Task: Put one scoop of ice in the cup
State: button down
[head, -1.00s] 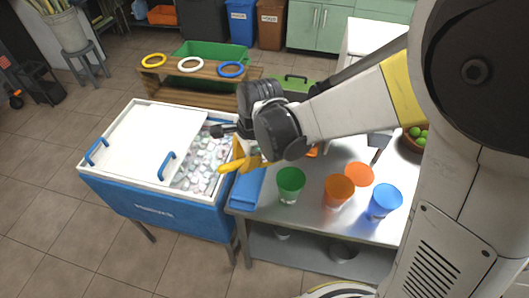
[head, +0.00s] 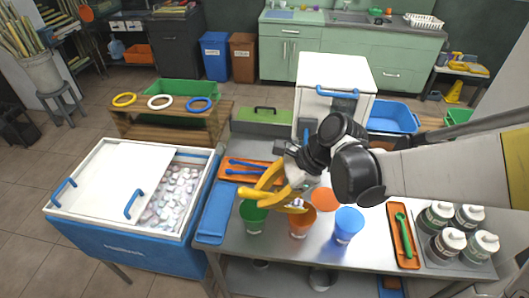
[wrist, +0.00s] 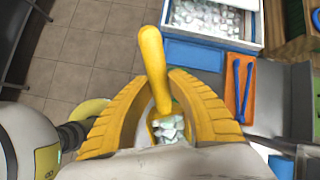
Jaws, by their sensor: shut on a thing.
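My gripper (head: 276,188) is shut on a yellow scoop, whose handle (wrist: 152,60) points up between the ribbed yellow fingers in the wrist view. Pieces of ice (wrist: 168,126) show in the scoop's bowl, between the fingers. In the head view the scoop is above the near part of the metal table, close over the green cup (head: 253,217) and the orange cup (head: 301,222). A blue cup (head: 348,225) stands to their right. The cups' contents cannot be told. The open ice chest (head: 172,200) on the left holds much ice.
A blue board (head: 214,213) lies on the table's left edge. An orange tray (head: 250,172) with blue tools lies behind my gripper. On the right are an orange tray with a green spoon (head: 404,238) and several lidded jars (head: 446,243). A white box (head: 335,75) stands behind.

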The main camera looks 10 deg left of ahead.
jog(key=d+y+b, duration=0.1)
jog(key=w+d+r+g+y+b, duration=0.1)
jog(key=d+y+b, duration=0.1)
jog(key=w+d+r+y+b, duration=0.1)
jog(key=d+b, duration=0.1)
jog(key=shift+w+r+m+g+y, duration=0.1)
jog(key=shift+r+m+g+y, duration=0.05)
jog(key=shift+m+g+y, duration=0.2)
jog(key=shift+w+d+r+y+b, duration=0.25)
jog(key=shift+d+r+y+b, duration=0.3)
jog(key=shift+d+r+y, duration=0.25)
jog(key=shift+a, duration=0.1)
jog(key=a+h+p, duration=0.1)
jog(key=s+a+h+p, duration=0.1)
jog(key=p, duration=0.1)
jog(key=a+h+p, duration=0.1)
jog(key=p, duration=0.1)
jog(key=shift+s+a, duration=0.25)
jog(key=shift+s, duration=0.05)
jog(key=shift+s+a+f+t+h+p, duration=0.15)
jog(key=shift+a+t+h+p, duration=0.2)
jog(key=shift+t, duration=0.1)
jog(key=shift+f, duration=0.15)
jog(key=shift+a, duration=0.1)
